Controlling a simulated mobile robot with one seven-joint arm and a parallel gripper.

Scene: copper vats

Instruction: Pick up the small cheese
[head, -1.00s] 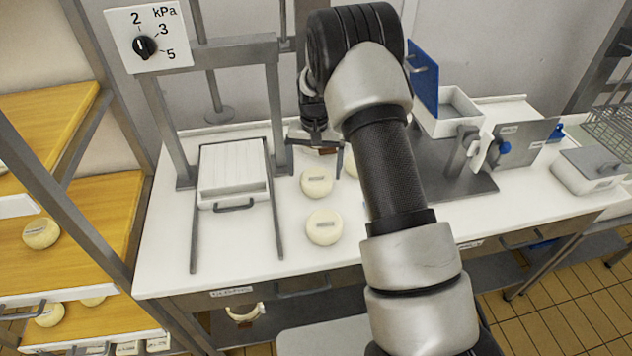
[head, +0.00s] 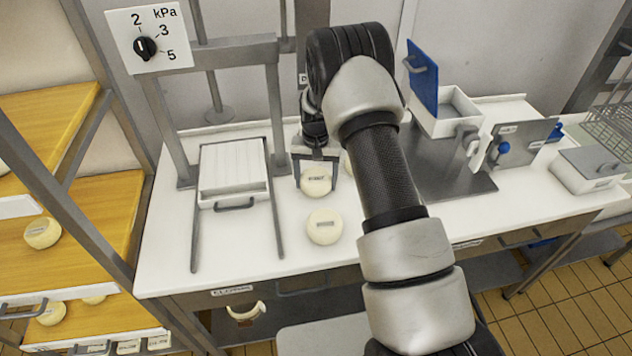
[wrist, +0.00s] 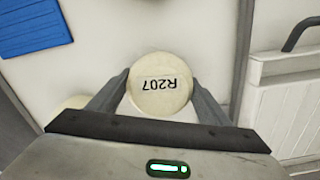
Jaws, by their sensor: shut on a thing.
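A round, pale cheese (head: 316,182) is on the white worktop between the press and my arm. In the wrist view the same cheese (wrist: 160,98) has a label reading R207. My gripper (head: 315,186) is over it, with one finger on each side. In the wrist view my gripper (wrist: 159,80) is shut on this cheese. Whether its underside touches the worktop cannot be told. A second pale cheese (head: 324,227) stands nearer the front edge and looks slightly larger. A third cheese (head: 348,166) is mostly hidden behind my arm; a pale edge (wrist: 66,104) shows beside a finger in the wrist view.
The press frame (head: 273,110) and a white slatted block (head: 232,167) stand to the left. A dial plate (head: 150,38) is above. A white box with a blue lid (head: 424,78) and a metal plate (head: 470,185) are to the right. Shelves (head: 75,225) with cheeses are far left.

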